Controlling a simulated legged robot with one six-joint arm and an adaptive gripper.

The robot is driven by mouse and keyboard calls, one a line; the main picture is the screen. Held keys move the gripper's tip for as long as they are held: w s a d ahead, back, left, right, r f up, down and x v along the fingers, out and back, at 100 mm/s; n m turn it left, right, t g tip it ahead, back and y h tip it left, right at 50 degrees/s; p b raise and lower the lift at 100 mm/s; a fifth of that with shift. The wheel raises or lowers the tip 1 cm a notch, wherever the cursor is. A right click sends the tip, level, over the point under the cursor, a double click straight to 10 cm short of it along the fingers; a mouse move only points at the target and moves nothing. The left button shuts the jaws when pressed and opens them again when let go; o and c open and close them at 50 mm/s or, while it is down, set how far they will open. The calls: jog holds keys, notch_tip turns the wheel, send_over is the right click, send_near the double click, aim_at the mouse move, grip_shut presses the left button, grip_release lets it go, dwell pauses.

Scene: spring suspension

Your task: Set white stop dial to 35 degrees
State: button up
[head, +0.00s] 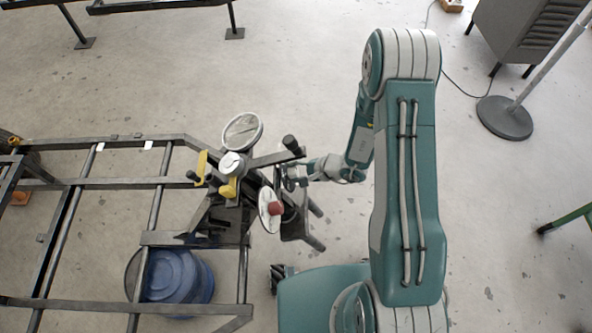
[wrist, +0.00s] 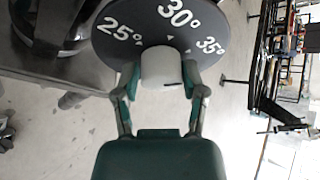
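In the wrist view, the white stop dial (wrist: 161,67) is a short white knob in front of a dark round plate (wrist: 205,18). The plate carries white marks 25°, 30° and 35°, with 30° roughly above the knob and small triangles by the marks. I cannot make out a pointer on the knob. My gripper (wrist: 161,88) has one finger on each side of the knob, and both fingertips appear to touch it. In the head view, my gripper (head: 288,178) is at the right side of the metal assembly; the knob cannot be made out there.
A dark metal frame (head: 110,184) fills the left, with a blue drum (head: 175,275) under it. Close to my gripper are a white disc with a red knob (head: 274,208), yellow handles (head: 229,188), a round gauge (head: 242,131) and dark bars.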

jog(key=shift+o, duration=0.2)
jog(key=shift+s+d+r, duration=0.1)
jog(key=shift+d+r, duration=0.15)
jog(key=v, duration=1.1)
jog(key=shift+d, duration=0.1)
jog(key=s+a+r+n+g+h, duration=0.1)
jog(key=s+r+n, duration=0.25)
jog(key=r, duration=0.45)
jog(key=s+a+r+n+g+h, duration=0.2)
jog(key=r+n, duration=0.2)
jog(key=r, duration=0.5)
jog(key=s+d+r+n+t+h, duration=0.1)
jog(key=s+d+r+t+h, duration=0.1)
jog(key=s+r, duration=0.3)
jog(key=s+d+r+n+t+h, duration=0.2)
jog(key=s+d+r+h, duration=0.2)
jog(key=r, duration=0.4)
jog(key=shift+s+d+r+t+h, duration=0.2)
jog(key=shift+s+r+t+h, duration=0.15)
jog(key=shift+s+h, duration=0.15)
